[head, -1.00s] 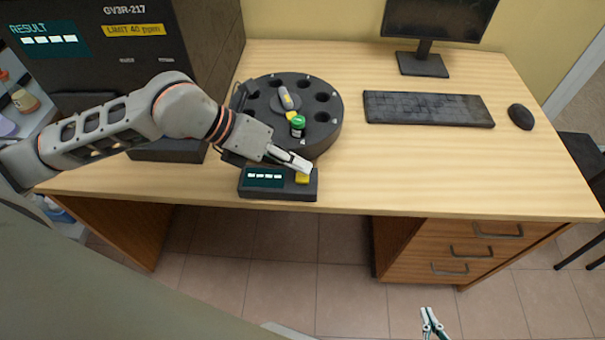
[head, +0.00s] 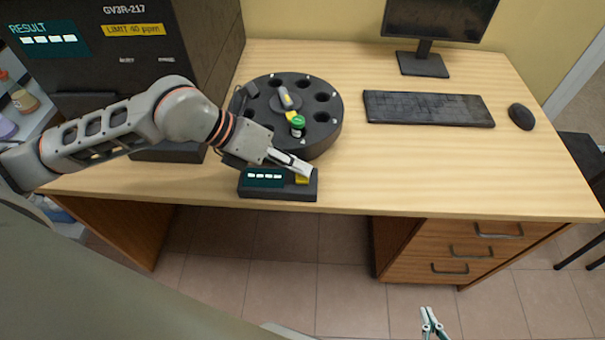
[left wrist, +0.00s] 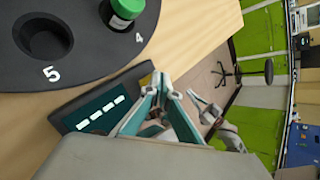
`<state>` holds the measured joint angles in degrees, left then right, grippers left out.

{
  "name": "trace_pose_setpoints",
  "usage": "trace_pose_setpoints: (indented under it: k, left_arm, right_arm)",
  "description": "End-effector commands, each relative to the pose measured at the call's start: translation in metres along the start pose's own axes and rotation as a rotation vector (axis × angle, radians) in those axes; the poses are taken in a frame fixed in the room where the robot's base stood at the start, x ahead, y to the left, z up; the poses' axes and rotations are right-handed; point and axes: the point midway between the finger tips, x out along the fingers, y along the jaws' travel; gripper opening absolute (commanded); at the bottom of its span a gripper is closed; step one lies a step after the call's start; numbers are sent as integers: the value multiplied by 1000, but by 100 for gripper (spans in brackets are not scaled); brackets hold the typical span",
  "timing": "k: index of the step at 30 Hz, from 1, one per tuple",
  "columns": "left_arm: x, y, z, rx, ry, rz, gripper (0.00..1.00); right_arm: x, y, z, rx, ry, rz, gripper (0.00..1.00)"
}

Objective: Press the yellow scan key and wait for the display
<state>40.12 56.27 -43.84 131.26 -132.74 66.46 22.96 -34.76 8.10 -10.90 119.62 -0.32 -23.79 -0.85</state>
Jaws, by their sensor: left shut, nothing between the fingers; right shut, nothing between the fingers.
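The yellow scan key (head: 301,180) is on the right end of a small black scanner box (head: 278,193) at the desk's front edge. The box's display (head: 264,176) shows a row of white dashes. My left gripper (head: 307,172) is shut and empty, its tips over the key and partly covering it. In the left wrist view the fingertips (left wrist: 166,80) are by the key (left wrist: 146,79); whether they touch it I cannot tell. The display also shows dashes there (left wrist: 102,113). My right gripper (head: 431,316) is shut and empty, low in front of the desk.
A round black carousel (head: 330,133) with numbered holes holds a green-capped vial (head: 298,126) just behind the scanner box. A large dark analyser (head: 205,45) marked GV3R-217 stands at the left, its RESULT screen (head: 48,38) showing dashes. A keyboard (head: 428,109), mouse (head: 521,116) and monitor stand right.

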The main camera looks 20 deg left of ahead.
Motion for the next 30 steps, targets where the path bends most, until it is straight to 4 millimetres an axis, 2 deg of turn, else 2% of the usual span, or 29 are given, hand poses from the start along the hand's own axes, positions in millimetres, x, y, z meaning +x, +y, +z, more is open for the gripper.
trace_pose_setpoints:
  k: [30]
  left_arm:
    - [5,4,-4,-2,1,0,0]
  right_arm:
    - [0,-1,8,-4,-11,-4,0]
